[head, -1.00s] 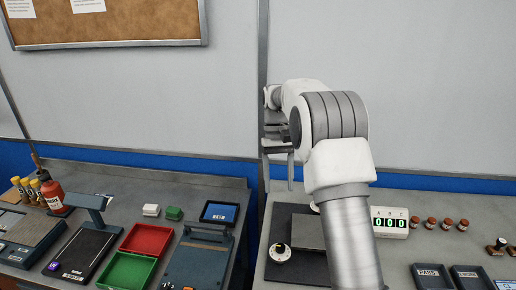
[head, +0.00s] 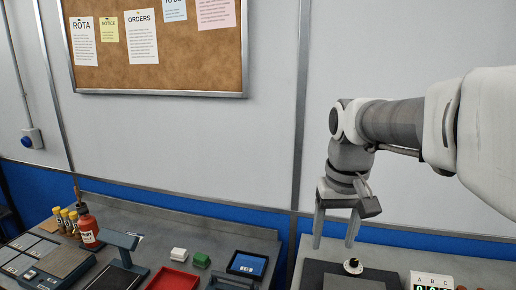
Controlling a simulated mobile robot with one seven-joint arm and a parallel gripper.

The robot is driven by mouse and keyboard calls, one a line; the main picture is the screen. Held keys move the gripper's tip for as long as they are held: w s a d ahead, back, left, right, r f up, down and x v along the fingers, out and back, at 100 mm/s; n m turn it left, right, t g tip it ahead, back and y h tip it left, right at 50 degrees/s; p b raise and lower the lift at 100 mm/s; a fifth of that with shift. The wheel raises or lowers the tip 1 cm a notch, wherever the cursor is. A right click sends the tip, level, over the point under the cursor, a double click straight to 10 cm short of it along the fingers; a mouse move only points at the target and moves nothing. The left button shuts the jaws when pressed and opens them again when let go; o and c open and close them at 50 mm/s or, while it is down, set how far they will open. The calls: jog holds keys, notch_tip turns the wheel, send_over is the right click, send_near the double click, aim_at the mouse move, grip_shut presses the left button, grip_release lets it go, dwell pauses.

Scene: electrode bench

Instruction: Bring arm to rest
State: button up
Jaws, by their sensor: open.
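My gripper (head: 335,240) is at the end of my white and grey arm, in the right half of the head view. It points down with its two fingers apart, and nothing shows between them. I cannot tell how high above the bench the tips are.
The left bench holds a red bottle (head: 88,230), a white block (head: 178,254), a green block (head: 201,260), a blue-screened tablet (head: 247,263) and a red tray (head: 172,280). A wall stands behind.

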jog(key=s+f+t, duration=0.2)
jog(key=s+t, duration=0.2)
jog(key=s, duration=1)
jog(key=shift+f, duration=0.35)
